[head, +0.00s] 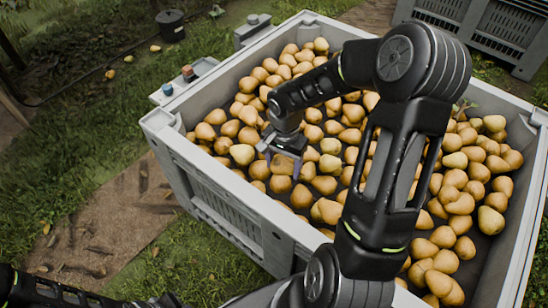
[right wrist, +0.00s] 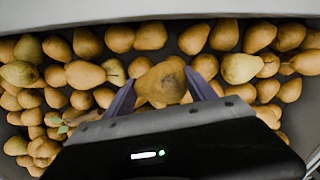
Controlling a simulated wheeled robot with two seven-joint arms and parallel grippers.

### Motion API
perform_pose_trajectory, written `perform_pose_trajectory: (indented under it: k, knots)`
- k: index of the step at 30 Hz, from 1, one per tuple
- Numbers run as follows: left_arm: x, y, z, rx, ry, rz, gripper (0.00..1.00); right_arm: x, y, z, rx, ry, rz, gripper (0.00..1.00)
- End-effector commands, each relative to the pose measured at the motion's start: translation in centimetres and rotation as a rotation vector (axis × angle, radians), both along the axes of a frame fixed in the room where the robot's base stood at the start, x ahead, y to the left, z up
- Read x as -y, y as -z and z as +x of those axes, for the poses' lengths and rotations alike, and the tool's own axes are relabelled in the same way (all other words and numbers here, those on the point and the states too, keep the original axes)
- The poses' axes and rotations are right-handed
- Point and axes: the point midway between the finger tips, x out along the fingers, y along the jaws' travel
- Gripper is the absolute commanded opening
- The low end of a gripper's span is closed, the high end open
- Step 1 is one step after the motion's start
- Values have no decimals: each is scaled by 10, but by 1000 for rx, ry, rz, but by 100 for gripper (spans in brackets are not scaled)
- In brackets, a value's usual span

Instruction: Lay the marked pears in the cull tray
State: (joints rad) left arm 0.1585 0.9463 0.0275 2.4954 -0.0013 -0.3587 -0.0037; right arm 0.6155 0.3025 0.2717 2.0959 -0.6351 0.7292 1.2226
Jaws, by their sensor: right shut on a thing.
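Many tan and yellow-green pears fill the large grey bin (head: 222,205). My right gripper (head: 283,164) is inside the bin, low over the pears on its left side. In the right wrist view its two purple-grey fingers are shut on a brown pear (right wrist: 160,82) with a darker patch on its upper part. Other pears lie close around it, and I cannot tell whether it touches them. I cannot make out marks on the other pears. My left gripper is out of view. I cannot identify a cull tray with certainty.
A small grey ledge (head: 182,88) with a blue-topped and a red-topped item sits outside the bin's far left wall. A grey box (head: 252,31) stands farther along. A black bucket (head: 170,25) is on the grass. Another bin (head: 490,32) stands at the back right.

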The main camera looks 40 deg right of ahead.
Motion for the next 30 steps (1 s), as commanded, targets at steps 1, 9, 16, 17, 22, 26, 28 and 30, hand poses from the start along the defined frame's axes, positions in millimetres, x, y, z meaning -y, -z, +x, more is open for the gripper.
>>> perform_pose_trajectory:
  k: [1,9,16,17,22,26,28,30]
  knots:
    - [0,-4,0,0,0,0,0,-3,-4,2,0,-18,1,19]
    - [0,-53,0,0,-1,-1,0,-51,-38,34,2,-391,9,19]
    - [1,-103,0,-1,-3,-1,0,-120,-67,64,2,-883,6,19]
    - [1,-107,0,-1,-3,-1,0,-126,-70,67,3,-931,5,19]
    - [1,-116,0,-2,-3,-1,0,-149,-72,74,1,-1096,-1,19]
    - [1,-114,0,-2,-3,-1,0,-151,-70,75,1,-1113,-2,19]
    - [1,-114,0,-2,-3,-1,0,-151,-70,74,2,-1111,-1,19]
    - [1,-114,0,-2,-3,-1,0,-151,-70,74,2,-1110,-1,19]
